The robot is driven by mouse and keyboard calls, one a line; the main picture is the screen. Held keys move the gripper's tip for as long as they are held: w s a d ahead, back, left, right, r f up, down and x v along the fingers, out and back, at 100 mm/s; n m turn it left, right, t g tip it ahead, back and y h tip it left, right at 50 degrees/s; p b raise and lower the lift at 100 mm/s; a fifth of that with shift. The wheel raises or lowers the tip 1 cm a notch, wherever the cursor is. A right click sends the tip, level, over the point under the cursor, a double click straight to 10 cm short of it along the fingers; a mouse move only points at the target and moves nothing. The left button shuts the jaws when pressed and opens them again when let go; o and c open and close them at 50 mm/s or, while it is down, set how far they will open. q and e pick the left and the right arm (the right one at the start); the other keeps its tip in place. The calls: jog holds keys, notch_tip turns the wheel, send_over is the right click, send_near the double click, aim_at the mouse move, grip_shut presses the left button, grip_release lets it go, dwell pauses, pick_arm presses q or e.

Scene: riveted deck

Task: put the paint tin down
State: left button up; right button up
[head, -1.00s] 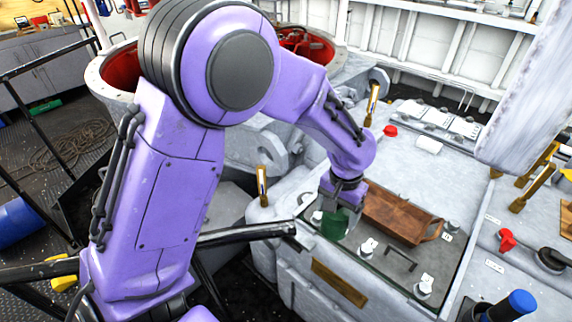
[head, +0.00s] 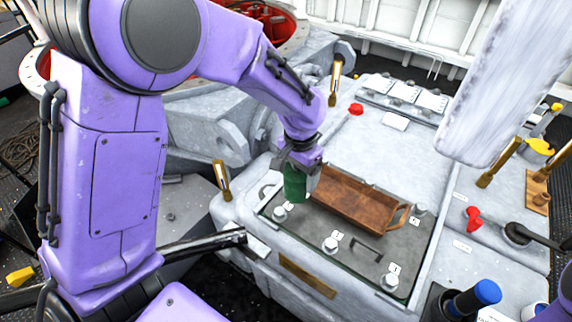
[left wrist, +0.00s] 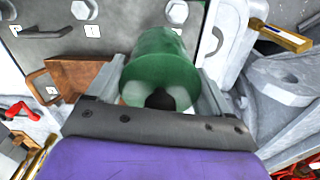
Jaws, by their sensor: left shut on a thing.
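The green paint tin (head: 295,188) is held in my left gripper (head: 299,166), whose fingers are closed on its sides. The tin hangs over the left end of the dark panel (head: 345,255), beside the left end of a brown wooden tray (head: 365,208). I cannot tell whether its base touches the panel. In the left wrist view the tin (left wrist: 157,55) sits between the two fingers (left wrist: 160,92), with the panel (left wrist: 130,22) beyond it. My right gripper is not in view.
White-tagged knobs (head: 330,244) and a black handle (head: 367,248) stand on the panel. A brass-tipped lever (head: 221,180) rises left of it. A red knob (head: 356,109) is behind, and a blue-capped cylinder (head: 487,292) is at front right. The grey deck behind the tray is mostly clear.

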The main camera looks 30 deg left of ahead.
pick_arm(q)
jog(key=s+a+r+m, duration=0.1)
jog(key=s+a+m, duration=0.1)
jog(key=a+m, duration=0.55)
jog(key=w+a+f, duration=0.2)
jog(key=w+f, duration=0.2)
jog(key=w+a+f+p, duration=0.1)
jog(key=w+a+f, duration=0.2)
jog(key=f, duration=0.1)
jog(key=w+a+f+p, duration=0.1)
jog(key=w+a+f, duration=0.2)
jog(key=w, duration=0.1)
jog(key=shift+w+f, duration=0.35)
jog(key=shift+f, duration=0.6)
jog(key=shift+f, duration=0.2)
